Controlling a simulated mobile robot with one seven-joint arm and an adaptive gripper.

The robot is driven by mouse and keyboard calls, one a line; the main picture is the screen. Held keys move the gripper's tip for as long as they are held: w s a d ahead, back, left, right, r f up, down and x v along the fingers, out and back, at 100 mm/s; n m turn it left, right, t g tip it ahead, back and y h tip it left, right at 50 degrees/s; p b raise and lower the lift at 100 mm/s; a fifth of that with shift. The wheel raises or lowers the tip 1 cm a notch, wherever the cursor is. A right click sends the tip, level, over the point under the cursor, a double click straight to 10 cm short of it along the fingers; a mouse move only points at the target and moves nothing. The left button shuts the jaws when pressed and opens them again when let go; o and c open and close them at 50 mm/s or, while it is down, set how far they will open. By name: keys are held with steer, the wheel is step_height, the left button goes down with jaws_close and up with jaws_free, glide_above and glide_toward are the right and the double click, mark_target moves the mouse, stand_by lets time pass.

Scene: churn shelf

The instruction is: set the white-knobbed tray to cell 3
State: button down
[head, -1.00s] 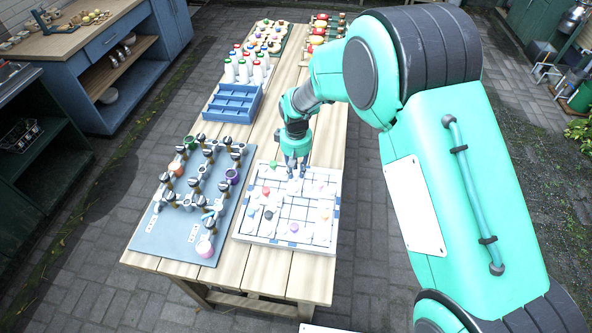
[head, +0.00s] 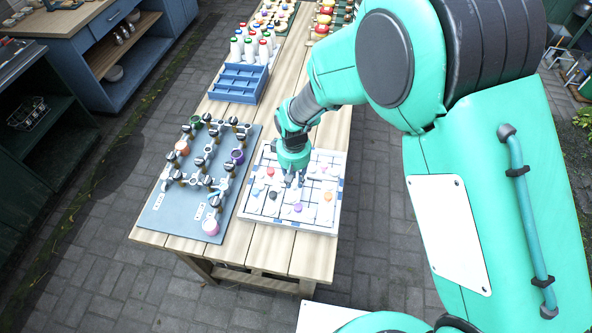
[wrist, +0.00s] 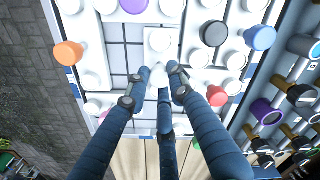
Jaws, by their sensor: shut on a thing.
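The white puzzle board (head: 245,215) with a pale frame lies at the near end of the wooden table. It holds several white trays with coloured knobs. My gripper (head: 291,181) reaches down over the board's middle-back part. In the wrist view my gripper (wrist: 161,82) has its dark blue fingers closed around a white knob (wrist: 161,74). The fingers hide much of the tray under that knob. Another white tray with a pale knob (wrist: 158,41) is just beyond the fingertips. I cannot read any cell numbers.
Close by in the wrist view are red (wrist: 216,95), orange (wrist: 68,53), black (wrist: 214,34) and blue (wrist: 262,38) knobs. Bare grid (wrist: 118,58) shows left of the fingers. A grey pipe panel (head: 160,220) stands left of the board; a blue crate (head: 238,83) stands behind.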

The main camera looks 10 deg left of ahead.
mark_target(295, 182)
steer(key=c, duration=1.5)
jaws_free()
steer(key=shift+r, duration=0.15)
step_height(295, 182, up, 12)
steer(key=shift+f, duration=0.15)
